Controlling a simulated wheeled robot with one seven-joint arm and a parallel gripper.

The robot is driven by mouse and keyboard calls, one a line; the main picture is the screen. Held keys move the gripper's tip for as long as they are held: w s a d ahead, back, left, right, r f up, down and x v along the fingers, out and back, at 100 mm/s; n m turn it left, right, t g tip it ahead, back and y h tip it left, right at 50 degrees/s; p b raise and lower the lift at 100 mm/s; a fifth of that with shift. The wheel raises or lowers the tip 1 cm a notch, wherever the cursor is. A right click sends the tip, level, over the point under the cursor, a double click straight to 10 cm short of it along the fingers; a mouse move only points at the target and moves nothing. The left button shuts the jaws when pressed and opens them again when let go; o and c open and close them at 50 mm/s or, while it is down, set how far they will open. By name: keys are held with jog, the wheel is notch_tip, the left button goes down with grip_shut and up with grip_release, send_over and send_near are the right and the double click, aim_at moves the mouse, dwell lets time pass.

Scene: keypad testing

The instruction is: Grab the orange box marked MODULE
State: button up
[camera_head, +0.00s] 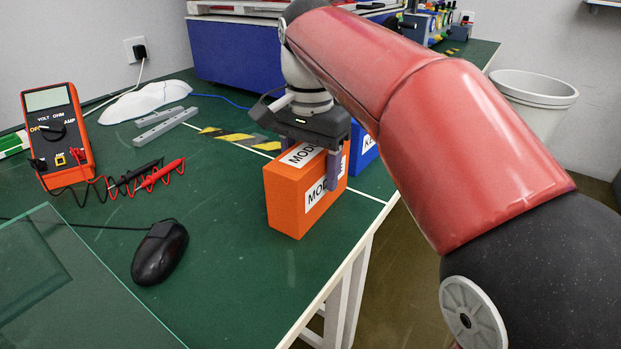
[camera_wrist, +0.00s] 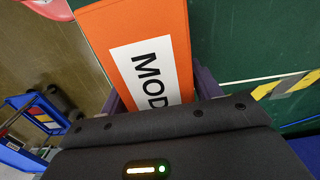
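The orange box marked MODULE (camera_head: 283,206) stands near the right edge of the green table, with white labels on its top and side. It also shows in the wrist view (camera_wrist: 175,35), with part of its label readable. My gripper (camera_head: 325,168) is above the box, pointing down. One finger lies against or just in front of the labelled side, covering part of the word. In the wrist view the fingers of my gripper (camera_wrist: 158,92) are on either side of the box, close to its faces. I cannot tell whether they press on it. The far finger is hidden in the head view.
A blue box (camera_head: 362,150) stands just behind the orange one. A black mouse (camera_head: 160,252), an orange multimeter (camera_head: 58,135) with probes and grey bars (camera_head: 165,127) lie to the left. A glass pane (camera_head: 70,290) is at front left. A white bin (camera_head: 535,98) stands beyond the table.

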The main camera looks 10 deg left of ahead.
jog(key=c, duration=0.8)
jog(key=shift+o, duration=0.2)
